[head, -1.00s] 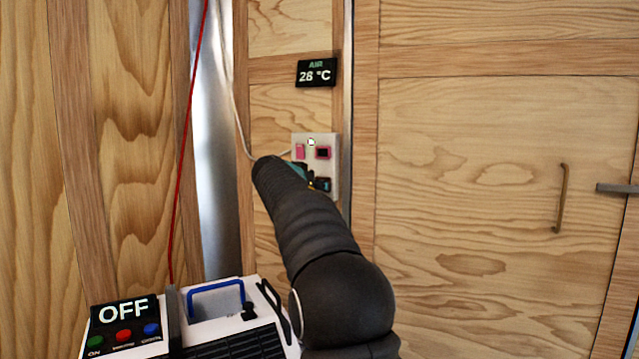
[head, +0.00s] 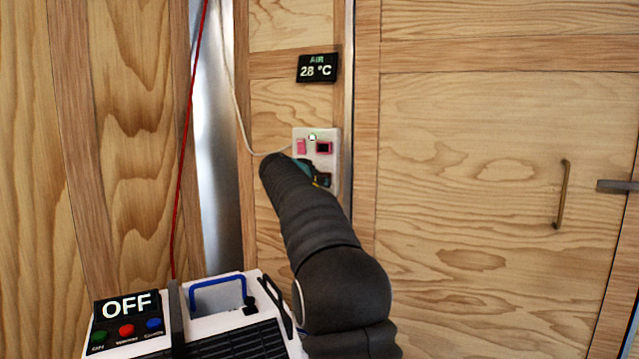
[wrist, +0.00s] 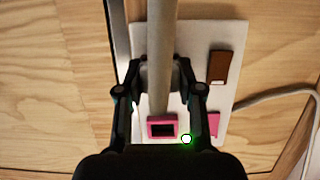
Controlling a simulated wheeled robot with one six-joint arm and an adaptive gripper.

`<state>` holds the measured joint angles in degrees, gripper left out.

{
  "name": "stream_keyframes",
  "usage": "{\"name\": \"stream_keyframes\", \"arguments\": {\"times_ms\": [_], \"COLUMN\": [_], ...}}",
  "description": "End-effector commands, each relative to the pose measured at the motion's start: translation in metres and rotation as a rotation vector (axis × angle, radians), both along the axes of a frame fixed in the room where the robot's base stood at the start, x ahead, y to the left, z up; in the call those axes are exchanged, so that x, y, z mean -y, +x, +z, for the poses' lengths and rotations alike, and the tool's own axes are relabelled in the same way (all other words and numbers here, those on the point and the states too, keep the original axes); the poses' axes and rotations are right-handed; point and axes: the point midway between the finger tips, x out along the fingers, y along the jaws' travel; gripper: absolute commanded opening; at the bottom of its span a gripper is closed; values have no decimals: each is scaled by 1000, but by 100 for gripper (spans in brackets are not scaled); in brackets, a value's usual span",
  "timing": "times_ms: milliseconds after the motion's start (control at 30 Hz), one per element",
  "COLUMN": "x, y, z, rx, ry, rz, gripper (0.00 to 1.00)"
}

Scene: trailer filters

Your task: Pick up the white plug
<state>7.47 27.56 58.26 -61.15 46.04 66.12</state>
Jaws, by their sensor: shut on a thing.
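The wall socket panel (head: 332,134) is a white plate with a pink switch, a pink-framed dark part and a small green light. It also shows in the wrist view (wrist: 236,40). My gripper (wrist: 158,82) is in front of the panel, its fingers on both sides of a pale, long piece, which I take for the white plug (wrist: 158,98). The fingers are shut on it. The piece runs up out of the wrist view. In the head view my gripper (head: 321,178) is at the panel's lower part and the plug is hidden behind my arm.
A white cable (head: 238,110) hangs down to the panel's left side. A red cord (head: 184,140) hangs further left. A white box with an OFF display (head: 127,306) stands at lower left. A wooden door with a handle (head: 562,195) fills the right.

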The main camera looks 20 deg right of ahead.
Motion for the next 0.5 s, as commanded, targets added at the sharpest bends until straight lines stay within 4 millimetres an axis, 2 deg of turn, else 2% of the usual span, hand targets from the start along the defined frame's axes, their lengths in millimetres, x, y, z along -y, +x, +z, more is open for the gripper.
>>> {"name": "stream_keyframes", "arguments": {"times_ms": [233, 500], "x": [-15, -58], "y": [-11, -49], "z": [19, 47], "rx": [7, 6], "ry": [-1, 0], "rz": [4, 5], "gripper": [0, 0]}}
